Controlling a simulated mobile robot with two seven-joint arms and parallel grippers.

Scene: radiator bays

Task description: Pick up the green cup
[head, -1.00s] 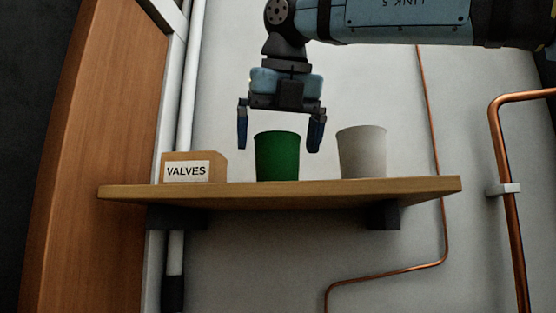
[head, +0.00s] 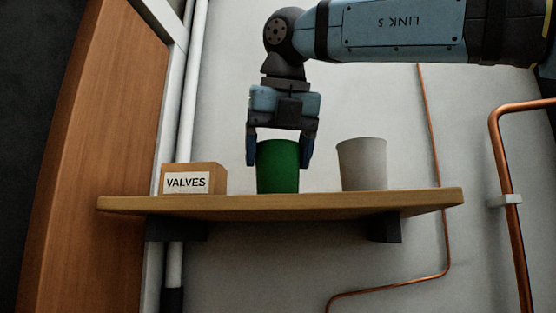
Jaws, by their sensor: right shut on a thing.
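The green cup (head: 278,172) stands upright on the wooden shelf (head: 300,203), between a cardboard box and a white cup. My right gripper (head: 279,163) comes down from above with one finger on each side of the cup. It is shut on the cup, near its upper part. The cup's base still appears to rest on the shelf. The back of the cup is hidden. My left gripper is not in view.
A cardboard box labelled VALVES (head: 193,180) stands to the left of the cup. A white cup (head: 362,164) stands to the right, with a gap between. Copper pipes (head: 508,190) run along the wall at right. A wooden panel (head: 95,150) is at left.

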